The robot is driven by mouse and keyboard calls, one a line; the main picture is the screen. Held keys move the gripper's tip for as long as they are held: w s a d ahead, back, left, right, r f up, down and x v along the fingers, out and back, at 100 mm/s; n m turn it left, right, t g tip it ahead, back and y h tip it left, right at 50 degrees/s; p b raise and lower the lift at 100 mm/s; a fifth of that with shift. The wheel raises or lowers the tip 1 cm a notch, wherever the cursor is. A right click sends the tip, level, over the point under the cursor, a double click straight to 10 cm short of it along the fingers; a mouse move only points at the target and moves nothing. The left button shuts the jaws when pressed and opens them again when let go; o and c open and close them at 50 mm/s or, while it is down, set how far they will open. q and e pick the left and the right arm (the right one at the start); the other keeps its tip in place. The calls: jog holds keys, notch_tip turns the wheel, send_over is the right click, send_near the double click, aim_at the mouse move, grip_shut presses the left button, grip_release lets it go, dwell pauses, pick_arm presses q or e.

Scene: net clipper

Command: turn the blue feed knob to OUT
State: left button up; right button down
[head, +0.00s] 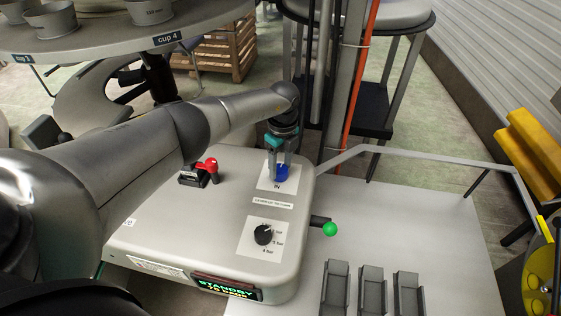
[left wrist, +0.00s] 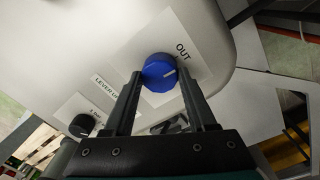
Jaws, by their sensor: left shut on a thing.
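The blue feed knob (head: 282,173) stands on a white label plate at the far right corner of the grey machine's top. My left gripper (head: 279,166) reaches down over it and is shut on it. In the left wrist view the knob (left wrist: 157,75) sits between the two fingertips. Its pale pointer line aims right and slightly up, a little below the printed word OUT (left wrist: 183,51). In the head view the fingers partly cover the plate, and letters show at its near edge. My right gripper is out of view.
A red-handled lever (head: 209,166) stands left of the knob. A black dial (head: 263,235) is nearer on the machine, and a green-balled lever (head: 330,229) sticks out at its right side. A lit display (head: 227,288) is on the front. Grey trays (head: 373,292) stand on the table to the right.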

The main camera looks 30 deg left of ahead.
aim_at(281, 167)
pick_arm(q)
jog(key=shift+r+n, duration=0.1)
jog(key=shift+n, duration=0.5)
jog(key=o, duration=1.4)
notch_tip(281, 167, up, 6)
jog(key=shift+w+f+p, duration=0.15)
jog(key=shift+f+p, duration=0.05)
jog(key=shift+p, duration=0.75)
jog(key=r, duration=0.9)
jog(key=shift+w+r, duration=0.2)
jog(key=shift+r, duration=0.1)
